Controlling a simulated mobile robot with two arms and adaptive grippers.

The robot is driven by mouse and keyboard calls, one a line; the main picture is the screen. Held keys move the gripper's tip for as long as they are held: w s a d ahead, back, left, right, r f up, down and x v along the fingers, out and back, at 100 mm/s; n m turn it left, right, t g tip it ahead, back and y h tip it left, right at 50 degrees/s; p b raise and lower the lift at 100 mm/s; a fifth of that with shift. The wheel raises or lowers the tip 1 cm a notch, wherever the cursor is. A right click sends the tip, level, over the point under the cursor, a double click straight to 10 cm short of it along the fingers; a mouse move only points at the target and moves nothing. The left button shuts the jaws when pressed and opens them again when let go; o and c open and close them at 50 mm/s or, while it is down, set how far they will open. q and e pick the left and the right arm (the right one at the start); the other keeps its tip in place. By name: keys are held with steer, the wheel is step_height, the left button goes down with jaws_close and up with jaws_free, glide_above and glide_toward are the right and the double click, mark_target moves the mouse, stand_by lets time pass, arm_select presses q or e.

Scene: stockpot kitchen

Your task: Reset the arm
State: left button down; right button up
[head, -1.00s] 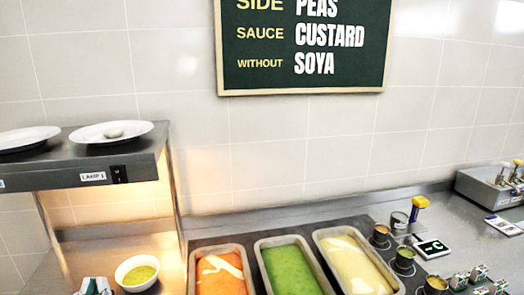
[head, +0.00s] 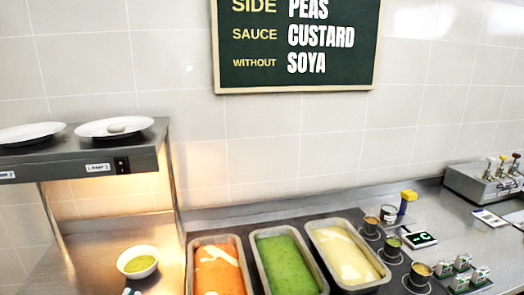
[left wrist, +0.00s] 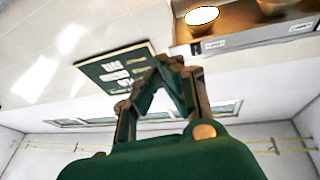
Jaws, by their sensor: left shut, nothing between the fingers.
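My left gripper (left wrist: 168,65) shows in the left wrist view, green and brown, with its fingertips together and nothing between them. It is raised in free air, with the wall and the menu board (left wrist: 115,68) behind it. In the head view neither gripper is clearly in view. My right gripper is not in view.
A heated shelf (head: 95,160) with two plates (head: 115,128) stands at left, a bowl of green soup (head: 138,262) below it. Trays of orange, green (head: 287,262) and cream food (head: 345,255) sit mid-counter. Small pots (head: 420,271) and a dispenser box (head: 485,183) are at right.

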arm_select(q)
steer(key=s+d+f+m+g+h, duration=0.2)
steer(key=d+f+g+h, duration=0.15)
steer(key=f+g, duration=0.7)
steer(key=s+f+g+y, duration=0.2)
steer(key=s+f+g, duration=0.6)
steer(key=s+f, duration=0.75)
step_height(320, 180, down, 25)
steer(key=s+g, duration=0.1)
steer(key=s, duration=0.1)
steer(key=s+a+f+g, duration=0.1)
steer(key=s+a+f, duration=0.2)
steer(key=s+f, duration=1.3)
steer(key=shift+s+a, duration=0.2)
steer(key=shift+s, duration=0.15)
